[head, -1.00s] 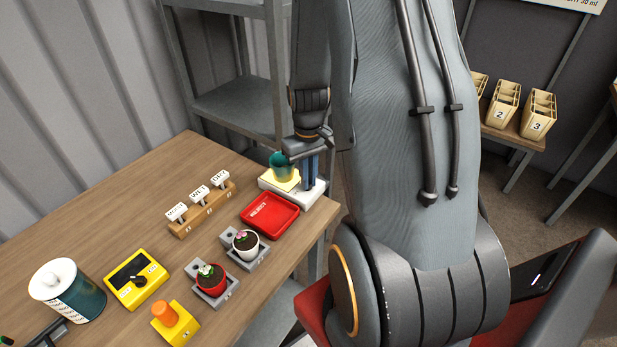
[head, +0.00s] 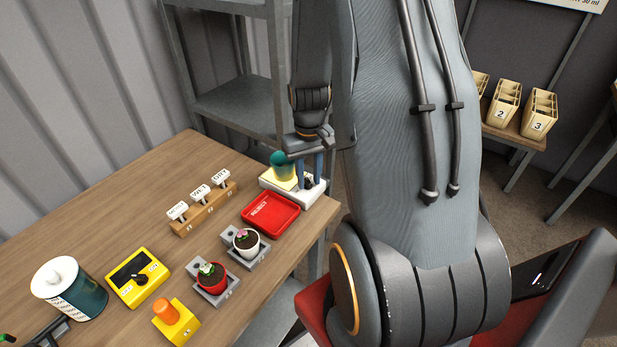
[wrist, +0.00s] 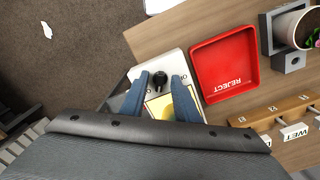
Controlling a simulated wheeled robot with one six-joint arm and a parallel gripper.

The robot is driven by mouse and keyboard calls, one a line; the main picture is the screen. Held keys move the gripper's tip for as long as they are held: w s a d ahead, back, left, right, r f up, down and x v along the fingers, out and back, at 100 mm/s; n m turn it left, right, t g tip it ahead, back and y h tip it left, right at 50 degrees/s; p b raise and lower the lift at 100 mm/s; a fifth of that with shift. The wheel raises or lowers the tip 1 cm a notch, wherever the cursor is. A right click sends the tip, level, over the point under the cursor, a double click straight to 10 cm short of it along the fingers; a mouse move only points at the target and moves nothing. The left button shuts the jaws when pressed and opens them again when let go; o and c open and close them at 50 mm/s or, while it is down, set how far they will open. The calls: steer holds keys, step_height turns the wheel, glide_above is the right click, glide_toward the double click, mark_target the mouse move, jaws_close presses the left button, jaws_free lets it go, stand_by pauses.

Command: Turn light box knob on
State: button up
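The light box is a white box with a pale yellow panel and stands at the table's far right corner in the head view (head: 312,194). In the wrist view its white top (wrist: 174,62) carries a black round knob (wrist: 159,79). My gripper (wrist: 160,76) is open there, its blue fingertips on either side of the knob with gaps showing. Whether the fingers touch it I cannot tell. In the head view my gripper (head: 311,178) points down over the light box, and its fingers hide part of the top. A teal rounded thing (head: 281,159) shows over the yellow panel.
A red reject tray (head: 270,226) lies close beside the light box. A wooden block (head: 205,211) with several labels, potted plants (head: 247,243), a yellow dial box (head: 120,285) and a lidded jar (head: 85,300) stand farther along the table. The table edge is close to the light box.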

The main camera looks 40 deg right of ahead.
mark_target(309, 182)
steer(key=shift+r+b, duration=0.8)
steer(key=shift+r, duration=3.1)
steer(key=s+a+r+n, duration=0.1)
steer(key=s+a, duration=0.2)
steer(key=a, duration=0.6)
steer(key=s+a+r+n+t, duration=0.1)
steer(key=s+a+r, duration=0.1)
steer(key=a, duration=0.7)
steer(key=shift+s+r+b, duration=0.15)
steer(key=shift+s+b, duration=0.3)
steer(key=shift+s, duration=0.3)
